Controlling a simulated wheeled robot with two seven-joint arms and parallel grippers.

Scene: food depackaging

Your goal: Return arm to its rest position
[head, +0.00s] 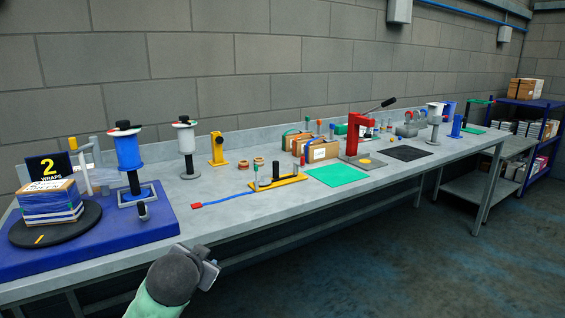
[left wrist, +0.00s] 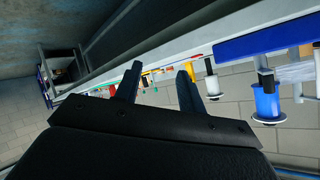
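My left arm comes in at the bottom of the head view, with its gripper (head: 208,268) in front of the bench's near edge, apart from everything on the bench. In the left wrist view the two dark fingers of this gripper (left wrist: 159,69) stand apart with nothing between them. My right gripper is in neither view.
A long grey workbench (head: 240,222) runs along the block wall. At its left, a blue base (head: 130,232) carries a dark turntable (head: 40,237) with a wrapped box (head: 50,205). A red press (head: 354,135) stands farther along. The floor (head: 400,270) in front is clear.

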